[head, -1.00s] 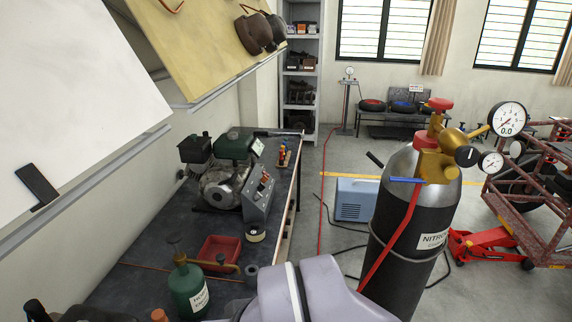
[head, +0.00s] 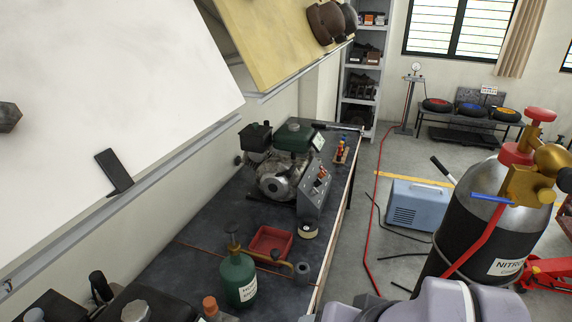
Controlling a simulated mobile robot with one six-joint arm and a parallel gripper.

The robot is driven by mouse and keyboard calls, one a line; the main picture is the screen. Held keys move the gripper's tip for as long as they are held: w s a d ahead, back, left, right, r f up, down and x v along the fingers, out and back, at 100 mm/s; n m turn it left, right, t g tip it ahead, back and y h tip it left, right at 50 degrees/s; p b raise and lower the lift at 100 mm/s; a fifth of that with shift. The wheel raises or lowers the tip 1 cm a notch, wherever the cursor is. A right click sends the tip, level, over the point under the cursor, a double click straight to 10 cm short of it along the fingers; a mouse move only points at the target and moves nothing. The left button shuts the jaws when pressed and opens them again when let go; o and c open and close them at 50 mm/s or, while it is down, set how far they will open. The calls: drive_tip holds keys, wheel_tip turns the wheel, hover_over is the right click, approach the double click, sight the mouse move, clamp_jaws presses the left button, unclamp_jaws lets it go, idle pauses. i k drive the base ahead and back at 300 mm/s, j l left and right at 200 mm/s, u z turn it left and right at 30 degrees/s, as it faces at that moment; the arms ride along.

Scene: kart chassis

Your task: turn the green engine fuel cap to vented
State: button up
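The engine (head: 280,182) stands on the dark workbench along the left wall, at mid-distance. It has a green tank (head: 294,139) on top and a black box-like part (head: 256,138) at its left. A small dark shape on top of the green tank may be the fuel cap, but it is too small to tell its setting. A grey control panel (head: 315,196) with small knobs stands at the engine's right front. My gripper is not in view; only a pale grey-violet part of my arm shows at the bottom right, well apart from the engine.
On the bench (head: 205,219) nearer me are a green bottle (head: 238,280), a red tray (head: 270,242) and a tape roll (head: 308,231). A nitrogen cylinder (head: 468,228) stands at right, a blue box (head: 418,205) behind it. Grey floor lies between.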

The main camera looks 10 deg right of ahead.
sight(292, 127)
drive_tip(key=l+z, duration=0.2)
drive_tip(key=l, duration=0.3)
drive_tip(key=i+l+z, duration=0.1)
drive_tip(key=l+z, duration=0.15)
drive_tip(key=l, duration=0.2)
drive_tip(key=i+l+z, duration=0.2)
drive_tip(key=l, duration=0.3)
drive_tip(key=l+z, duration=0.25)
drive_tip(key=l, duration=0.25)
drive_tip(key=i+l, duration=1.05)
drive_tip(key=l, duration=0.15)
drive_tip(key=i+j+u, duration=0.15)
drive_tip(key=i+u, duration=1.05)
drive_tip(key=i+l+u, duration=0.4)
drive_tip(key=i+j, duration=0.05)
drive_tip(key=j, duration=0.05)
